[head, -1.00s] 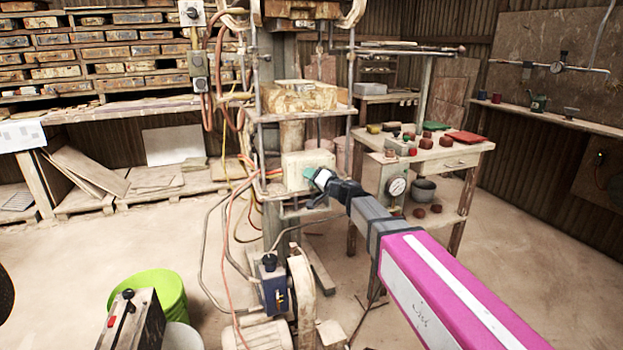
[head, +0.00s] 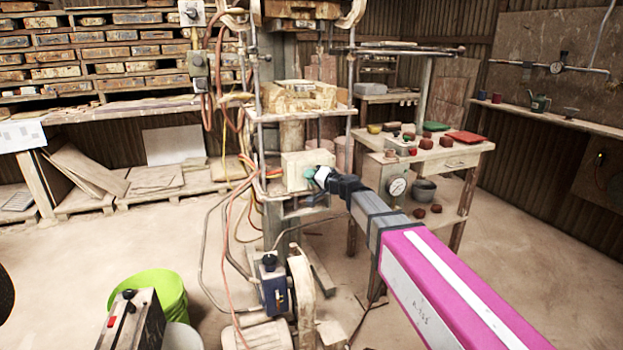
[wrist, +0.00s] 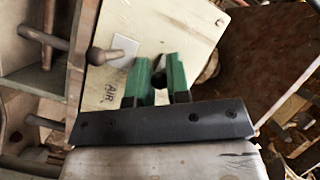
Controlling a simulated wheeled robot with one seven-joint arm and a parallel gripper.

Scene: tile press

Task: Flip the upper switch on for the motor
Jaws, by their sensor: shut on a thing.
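The upper switch box (head: 192,12) is pale grey with a dark knob or lever, high on the post at the upper left. A second grey box (head: 197,62) sits below it. My gripper (head: 316,176) is far from both, down at the right side of a cream box on the press. In the wrist view my gripper (wrist: 158,82) has green fingers shut on a small dark knob (wrist: 158,79) on the cream box (wrist: 118,72), which is labelled AIR. The switch's on or off position is too small to tell.
The press (head: 300,115) stands in the middle with hoses around it. A blue motor-side unit (head: 270,285), green bucket (head: 160,295) and side table (head: 450,150) stand around.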

